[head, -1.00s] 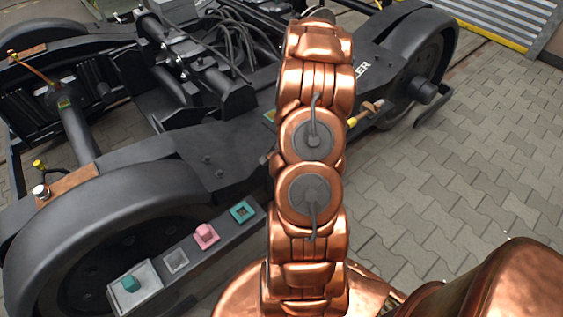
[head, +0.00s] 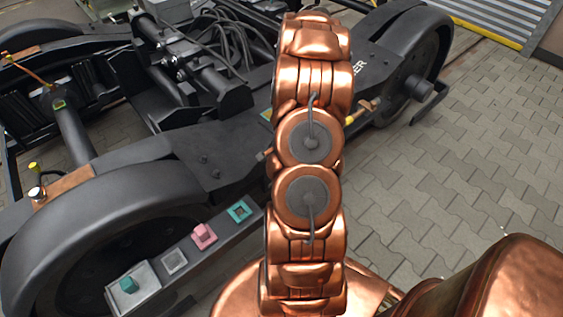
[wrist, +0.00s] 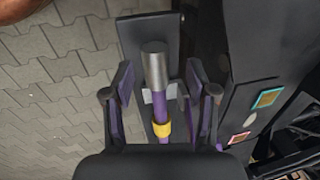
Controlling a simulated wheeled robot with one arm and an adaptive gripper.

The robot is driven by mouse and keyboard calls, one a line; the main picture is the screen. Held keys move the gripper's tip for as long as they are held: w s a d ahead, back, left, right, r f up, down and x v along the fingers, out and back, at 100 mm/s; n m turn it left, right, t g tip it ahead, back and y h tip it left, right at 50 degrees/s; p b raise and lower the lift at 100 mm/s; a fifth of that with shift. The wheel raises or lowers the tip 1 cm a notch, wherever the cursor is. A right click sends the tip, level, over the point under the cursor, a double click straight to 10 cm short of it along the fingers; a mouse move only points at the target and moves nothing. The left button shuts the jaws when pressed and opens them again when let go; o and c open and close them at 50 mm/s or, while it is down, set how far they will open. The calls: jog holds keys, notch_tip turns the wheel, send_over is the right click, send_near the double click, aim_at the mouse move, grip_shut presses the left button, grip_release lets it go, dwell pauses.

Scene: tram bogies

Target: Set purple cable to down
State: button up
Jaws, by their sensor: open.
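The purple cable (wrist: 158,105) shows in the wrist view as a purple rod with a grey cylindrical end and a yellow band. It stands out in front of a dark plate (wrist: 143,27). My gripper (wrist: 160,85) is open, with one purple-padded finger on each side of the cable. Gaps show between both fingers and the cable. The cable's lower end is hidden behind the gripper body. In the head view my copper arm hides my gripper, and I cannot make out the purple cable there.
The dark bogie frame (head: 225,150) fills the left and middle. A strip (head: 222,245) beside the near wheel carries teal and pink blocks (head: 204,236) in sockets. Teal and pink-framed sockets (wrist: 268,98) show right of the gripper. Paved floor (head: 460,165) is clear at right.

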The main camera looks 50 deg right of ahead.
notch_tip(320, 180, up, 10)
jog(key=s, duration=0.2)
jog(key=shift+a, duration=0.25)
dwell(0.9)
jog(key=a+r+n+g+y, duration=0.1)
jog(key=a+r+n, duration=0.45)
jog(key=a, duration=0.65)
jog(key=a+r+n+g+y, duration=0.1)
jog(key=a+r+n, duration=0.45)
jog(key=a, duration=0.55)
jog(key=s+a+r+n+g, duration=0.1)
jog(key=s+a+r+n, duration=0.25)
jog(key=s, duration=0.25)
jog(key=s+a+r+n+g+h, duration=0.1)
jog(key=s+a+r+n, duration=0.15)
jog(key=s+a, duration=0.2)
jog(key=s+a+r+n+g, duration=0.1)
jog(key=s+a+r+n, duration=0.2)
jog(key=s, duration=0.4)
notch_tip(320, 180, up, 13)
jog(key=w+t+p, duration=0.1)
jog(key=p, duration=1.2)
jog(key=shift+a, duration=0.35)
jog(key=shift+f, duration=0.1)
